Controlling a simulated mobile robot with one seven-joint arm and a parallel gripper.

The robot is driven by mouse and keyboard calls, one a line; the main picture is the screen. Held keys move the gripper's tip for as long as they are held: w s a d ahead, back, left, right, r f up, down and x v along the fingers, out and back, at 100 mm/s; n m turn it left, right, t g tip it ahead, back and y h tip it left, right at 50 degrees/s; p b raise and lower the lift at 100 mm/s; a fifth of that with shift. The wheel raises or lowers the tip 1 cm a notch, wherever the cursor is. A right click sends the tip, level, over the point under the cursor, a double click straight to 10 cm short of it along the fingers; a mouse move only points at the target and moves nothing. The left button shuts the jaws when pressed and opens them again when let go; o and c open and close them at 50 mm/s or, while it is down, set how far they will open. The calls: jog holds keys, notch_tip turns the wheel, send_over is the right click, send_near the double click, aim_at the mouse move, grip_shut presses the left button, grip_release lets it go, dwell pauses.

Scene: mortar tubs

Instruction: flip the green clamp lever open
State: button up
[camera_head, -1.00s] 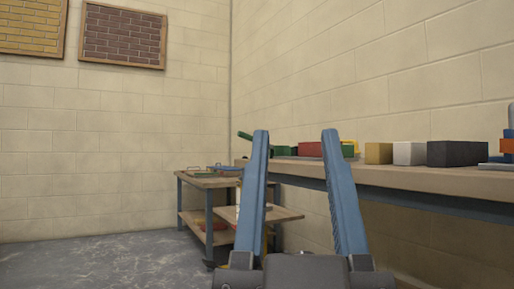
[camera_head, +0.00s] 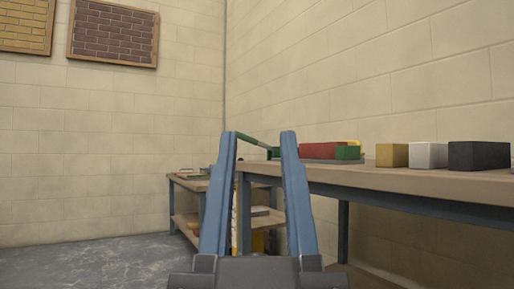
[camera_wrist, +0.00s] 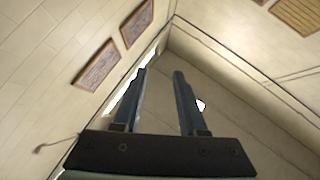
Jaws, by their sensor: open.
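The green clamp lever (camera_head: 256,141) shows in the head view at the far left end of the workbench. It is a thin bar that slopes up to the left from a green part on the bench top. My gripper (camera_head: 259,136) is open and empty, with its two blue fingers pointing up. In the head view the lever lies across the gap between the fingertips, its upper end close to the left fingertip. I cannot tell the depth between them or whether they touch. The wrist view shows the open fingers (camera_wrist: 160,73) but no lever.
The workbench (camera_head: 420,178) runs along the right wall. On it are a red block (camera_head: 320,148), a green block (camera_head: 348,153), a tan block (camera_head: 391,155), a white block (camera_head: 428,154) and a dark block (camera_head: 478,155). A lower shelved table (camera_head: 186,184) stands behind. The left floor is clear.

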jog(key=shift+r, duration=0.25)
jog(key=shift+c, duration=1.2)
notch_tip(320, 180, up, 3)
jog(key=p, duration=0.3)
jog(key=shift+f, duration=0.2)
grip_shut()
notch_tip(320, 180, up, 67)
jog(key=p, duration=6.7)
jog(key=shift+a, duration=0.1)
